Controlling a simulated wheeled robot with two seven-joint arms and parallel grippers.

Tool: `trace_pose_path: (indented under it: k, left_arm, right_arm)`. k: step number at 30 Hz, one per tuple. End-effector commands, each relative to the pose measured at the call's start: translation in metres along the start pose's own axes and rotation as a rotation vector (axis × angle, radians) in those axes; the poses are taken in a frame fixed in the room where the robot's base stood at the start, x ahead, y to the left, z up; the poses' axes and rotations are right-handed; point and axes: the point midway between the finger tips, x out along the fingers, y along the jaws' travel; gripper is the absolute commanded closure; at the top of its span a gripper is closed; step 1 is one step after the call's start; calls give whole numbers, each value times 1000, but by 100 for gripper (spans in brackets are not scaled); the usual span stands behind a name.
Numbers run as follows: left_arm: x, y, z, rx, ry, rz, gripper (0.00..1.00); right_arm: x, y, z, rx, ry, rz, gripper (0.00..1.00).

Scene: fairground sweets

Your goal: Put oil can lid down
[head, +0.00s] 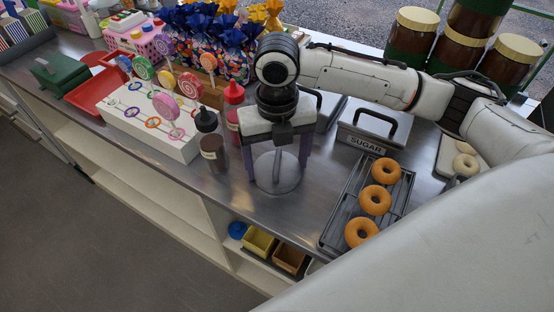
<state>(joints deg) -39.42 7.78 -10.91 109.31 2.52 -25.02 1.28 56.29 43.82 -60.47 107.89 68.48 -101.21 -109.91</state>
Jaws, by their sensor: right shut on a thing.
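A round, flat grey metal lid (283,183), which looks like the oil can lid, is under my right gripper (277,164). The gripper points down, with its two purple-grey fingers on either side and a thin upright part of the lid between them. It is shut on the lid. The lid looks level and at or just above the steel counter; I cannot tell whether it touches. The wrist hides the area behind it, and I cannot make out the oil can. My left gripper is not in view.
A black rack (333,224) with three doughnuts (375,200) is to the right. The sugar box (362,140) stands behind it. A brown bottle (213,153), a red bottle (232,112) and a white lollipop stand (150,127) are to the left. The front counter strip is clear.

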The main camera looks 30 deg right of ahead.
Motion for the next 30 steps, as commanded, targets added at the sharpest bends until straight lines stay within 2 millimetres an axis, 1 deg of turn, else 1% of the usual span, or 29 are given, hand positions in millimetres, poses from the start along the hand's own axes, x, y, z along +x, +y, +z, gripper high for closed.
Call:
trace_pose_path:
  k: [2, 3, 6, 14, 17, 20, 30]
  left_arm:
    - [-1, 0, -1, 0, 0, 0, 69]
    - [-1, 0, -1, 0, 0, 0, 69]
    - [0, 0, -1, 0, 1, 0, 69]
    - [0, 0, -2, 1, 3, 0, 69]
    - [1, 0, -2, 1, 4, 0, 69]
    - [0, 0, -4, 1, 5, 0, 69]
    - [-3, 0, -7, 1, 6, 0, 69]
  right_arm:
    - [2, 0, 0, 0, 1, -1, 41]
    - [2, 0, 0, 0, 1, 0, 17]
    - [2, 0, 0, 0, 1, 0, 2]
    - [2, 0, 0, 0, 0, 0, 2]
    - [-2, 0, 0, 0, -1, 1, 2]
    - [-15, 1, 1, 1, -2, 3, 2]
    - [-87, 1, 1, 0, -3, 3, 2]
